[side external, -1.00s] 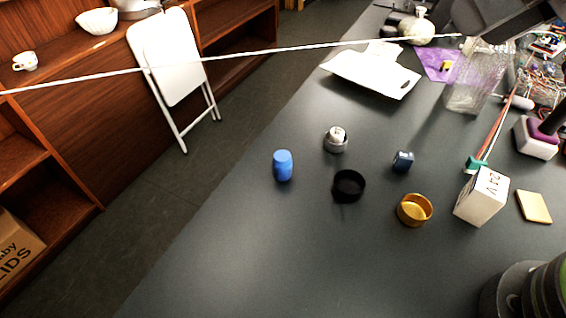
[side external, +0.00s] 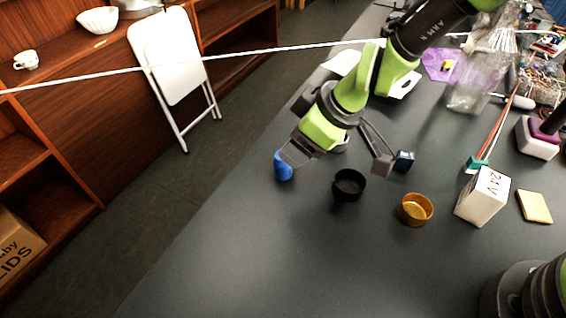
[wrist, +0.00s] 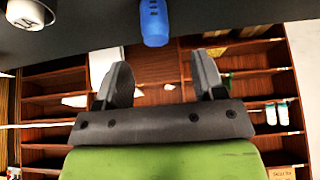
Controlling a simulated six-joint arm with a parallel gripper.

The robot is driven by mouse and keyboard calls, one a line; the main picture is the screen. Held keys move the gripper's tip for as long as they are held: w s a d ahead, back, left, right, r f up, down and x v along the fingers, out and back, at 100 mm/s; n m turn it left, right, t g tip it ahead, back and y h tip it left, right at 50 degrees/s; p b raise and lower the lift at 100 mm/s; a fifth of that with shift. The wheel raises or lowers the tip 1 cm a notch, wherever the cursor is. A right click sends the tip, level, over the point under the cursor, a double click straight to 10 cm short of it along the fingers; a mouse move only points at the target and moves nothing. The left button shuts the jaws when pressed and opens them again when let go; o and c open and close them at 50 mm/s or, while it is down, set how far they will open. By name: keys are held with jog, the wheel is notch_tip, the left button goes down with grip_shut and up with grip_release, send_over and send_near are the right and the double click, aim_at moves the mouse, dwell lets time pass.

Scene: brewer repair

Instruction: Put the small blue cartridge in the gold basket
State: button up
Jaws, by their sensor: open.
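The gold basket (side external: 415,209), a shallow round cup, stands empty on the grey table in the side view. A bright blue rounded cylinder (side external: 284,172) stands left of it, partly hidden by a finger of my gripper; it also shows at the top of the wrist view (wrist: 154,22).
A black cup (side external: 348,185) stands left of the gold basket. A white box (side external: 482,196) and a tan pad (side external: 534,207) lie to its right. The front table area is clear.

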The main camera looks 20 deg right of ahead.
aim_at(283, 165)
jog(key=shift+w+x, duration=0.15)
jog(key=shift+x, duration=1.4)
jog(key=shift+w+x, duration=0.15)
jog(key=shift+x, duration=1.4)
jog(key=shift+d+r, duration=0.1)
jog(key=shift+d, duration=0.05)
jog(key=c, duration=1.1)
jog(key=shift+o, duration=0.2)
jog(key=shift+r, duration=0.15)
